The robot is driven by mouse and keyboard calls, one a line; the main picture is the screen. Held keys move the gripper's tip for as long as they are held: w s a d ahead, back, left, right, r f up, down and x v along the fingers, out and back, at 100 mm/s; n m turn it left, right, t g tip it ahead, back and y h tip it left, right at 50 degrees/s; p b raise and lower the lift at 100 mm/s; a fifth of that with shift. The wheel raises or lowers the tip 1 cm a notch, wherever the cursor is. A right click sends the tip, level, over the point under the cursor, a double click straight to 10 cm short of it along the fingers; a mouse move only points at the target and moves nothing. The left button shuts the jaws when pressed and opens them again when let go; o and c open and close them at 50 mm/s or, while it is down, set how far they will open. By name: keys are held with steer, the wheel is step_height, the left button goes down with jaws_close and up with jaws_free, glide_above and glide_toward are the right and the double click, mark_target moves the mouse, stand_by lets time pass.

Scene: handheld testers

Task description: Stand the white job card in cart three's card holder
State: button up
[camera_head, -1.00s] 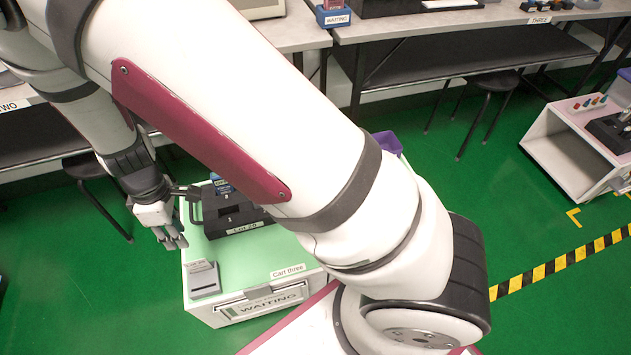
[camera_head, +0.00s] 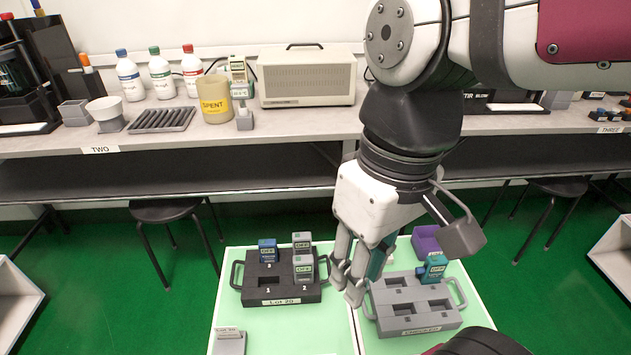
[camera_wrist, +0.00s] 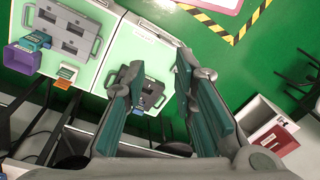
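The cart with the black Lot 20 tray (camera_head: 281,290) has a pale green top (camera_head: 300,338); a second earlier it shows a "Cart three" label. A small grey card holder (camera_head: 229,344) is at its front left corner, partly cut off. A pale strip with printing (camera_head: 229,332) shows along its top; I cannot tell whether it is the white job card standing in the slot. My gripper (camera_head: 350,283) is above the carts, pointing down between the two trays. In the wrist view its fingers (camera_wrist: 158,78) are apart with nothing held between them.
Testers stand in the black tray. A second pale cart on the right bears a grey tray (camera_head: 415,305), a teal tester (camera_head: 435,268) and a purple bin (camera_head: 427,242). Behind is a bench (camera_head: 200,145) with bottles and a beige instrument (camera_head: 306,78). Stools stand underneath.

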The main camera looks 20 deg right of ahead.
steer(key=s+d, duration=0.1)
steer(key=s+m, duration=0.1)
steer(key=s, duration=0.1)
steer(key=s+d+m+h, duration=0.1)
steer(key=s, duration=0.1)
steer(key=shift+s+d, duration=0.2)
steer(key=shift+d, duration=0.1)
stand_by(0.4)
step_height(320, 180, up, 29)
steer(key=t+p, duration=0.4)
steer(key=p, duration=2.2)
steer(key=shift+d+f+p, duration=0.2)
steer(key=shift+d+p, duration=0.05)
steer(key=shift+p, duration=0.1)
